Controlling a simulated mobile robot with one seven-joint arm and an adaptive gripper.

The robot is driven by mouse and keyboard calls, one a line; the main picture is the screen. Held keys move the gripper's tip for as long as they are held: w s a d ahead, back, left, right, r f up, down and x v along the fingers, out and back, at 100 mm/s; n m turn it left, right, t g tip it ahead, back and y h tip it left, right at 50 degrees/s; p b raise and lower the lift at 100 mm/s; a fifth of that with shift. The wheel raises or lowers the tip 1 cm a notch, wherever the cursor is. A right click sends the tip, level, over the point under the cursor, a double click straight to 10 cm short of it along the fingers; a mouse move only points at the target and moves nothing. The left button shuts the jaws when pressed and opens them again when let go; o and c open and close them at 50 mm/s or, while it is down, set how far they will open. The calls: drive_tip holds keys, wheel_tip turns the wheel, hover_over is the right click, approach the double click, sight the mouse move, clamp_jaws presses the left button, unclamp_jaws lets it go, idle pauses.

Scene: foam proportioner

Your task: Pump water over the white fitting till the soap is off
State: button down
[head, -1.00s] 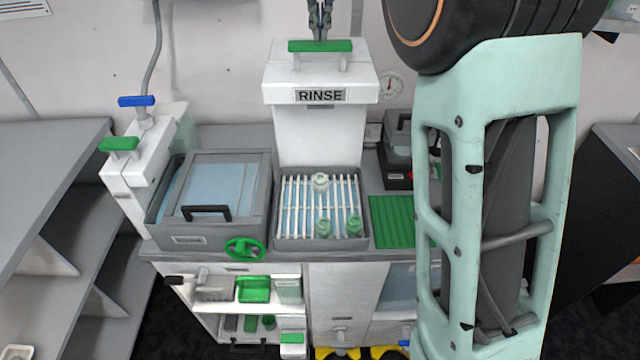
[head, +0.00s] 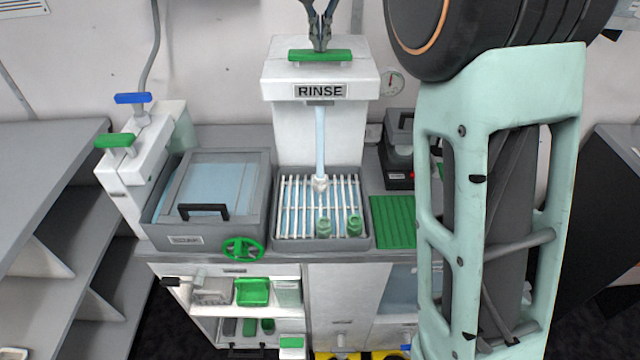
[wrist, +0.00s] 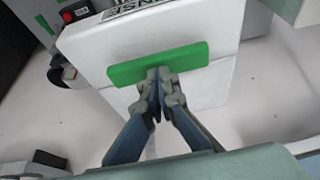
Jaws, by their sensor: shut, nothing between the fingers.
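My gripper (head: 321,46) is shut and empty, its fingertips on or just above the green pump handle (head: 320,56) on top of the white RINSE unit (head: 320,137). In the wrist view the closed fingertips (wrist: 158,75) meet the edge of the green handle (wrist: 158,63); touching looks likely. A stream of water (head: 320,143) falls from the unit's spout onto the white fitting (head: 320,184), which stands on the slatted rack (head: 290,213) in the grey basin. Whether soap is left on the fitting is too small to tell.
Two green fittings (head: 324,227) (head: 354,225) stand near the front of the rack. A lidded grey tank (head: 210,190) is left of the basin. A green ribbed mat (head: 393,221) lies right of it. My arm covers the right side.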

drive_tip(key=shift+f, duration=0.5)
drive_tip(key=shift+r+p, duration=2.5)
drive_tip(key=shift+r, duration=0.2)
wheel_tip(320, 180, up, 2)
drive_tip(key=shift+r+p, duration=0.2)
drive_tip(key=shift+p, duration=1)
drive_tip(key=shift+r+p, duration=0.4)
drive_tip(key=shift+r, duration=1.4)
